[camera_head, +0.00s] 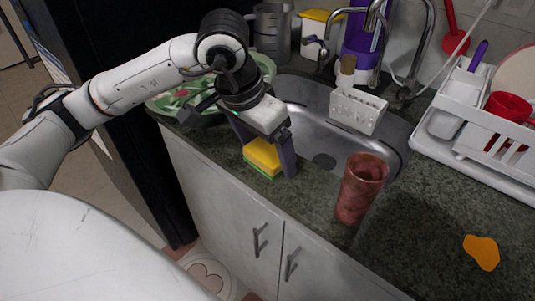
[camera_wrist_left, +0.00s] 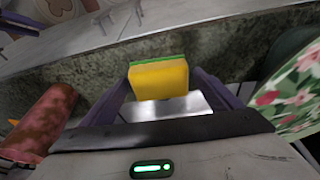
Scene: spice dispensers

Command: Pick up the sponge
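The sponge (camera_head: 262,157), yellow with a green layer, is at the counter's front edge by the sink. It also shows in the left wrist view (camera_wrist_left: 160,81), between the two fingers. My left gripper (camera_head: 267,150) points down over it, with its dark purple fingers spread to either side. In the left wrist view the gripper (camera_wrist_left: 162,82) looks open, with a narrow gap at the sponge's right; contact on the left is unclear. Whether the sponge touches the counter is hard to tell.
A reddish cup (camera_head: 361,188) stands right of the sponge. The sink (camera_head: 310,100) with a white caddy (camera_head: 357,110) lies behind. A floral plate (camera_head: 262,70) is at the left, a white dish rack (camera_head: 470,150) at the right. An orange item (camera_head: 482,252) lies on the right counter.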

